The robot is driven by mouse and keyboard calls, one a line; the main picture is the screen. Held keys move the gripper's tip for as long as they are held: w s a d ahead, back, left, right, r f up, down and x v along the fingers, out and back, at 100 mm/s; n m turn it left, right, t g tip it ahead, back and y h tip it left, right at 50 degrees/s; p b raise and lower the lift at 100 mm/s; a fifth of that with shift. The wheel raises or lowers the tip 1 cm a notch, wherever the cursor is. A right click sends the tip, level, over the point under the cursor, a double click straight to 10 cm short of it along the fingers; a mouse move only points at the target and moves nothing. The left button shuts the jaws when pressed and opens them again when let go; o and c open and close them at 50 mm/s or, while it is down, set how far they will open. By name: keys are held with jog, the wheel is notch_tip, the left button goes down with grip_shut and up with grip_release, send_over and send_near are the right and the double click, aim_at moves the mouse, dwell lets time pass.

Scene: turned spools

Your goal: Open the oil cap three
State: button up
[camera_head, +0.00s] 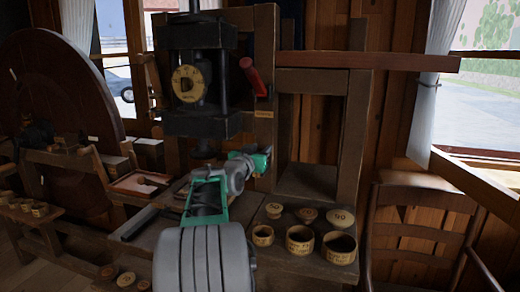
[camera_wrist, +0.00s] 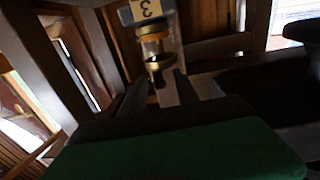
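A small brass-and-glass oil cup (camera_wrist: 157,50) shows at the top of the wrist view, with a pale tag marked 3 (camera_wrist: 147,9) just above it. The cup has a gold-coloured ring at its lower end. My gripper (camera_wrist: 160,93) has two dark fingers with a gap between them, pointing towards the cup. It looks open and empty, with the cup beyond the fingertips. In the head view my gripper (camera_head: 262,160) reaches to the wooden post right of the press. I cannot make out the cup or its cap clearly there.
A black press (camera_head: 205,122) with a round D plate (camera_head: 187,84) and a red-handled lever (camera_head: 254,78) stand close by. Several wooden cups and lids, including one marked 90 (camera_head: 340,217), sit on the bench at right. A chair (camera_head: 425,215) is beside it.

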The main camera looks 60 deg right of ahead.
jog(key=shift+d, duration=0.1)
grip_shut()
dwell(0.3)
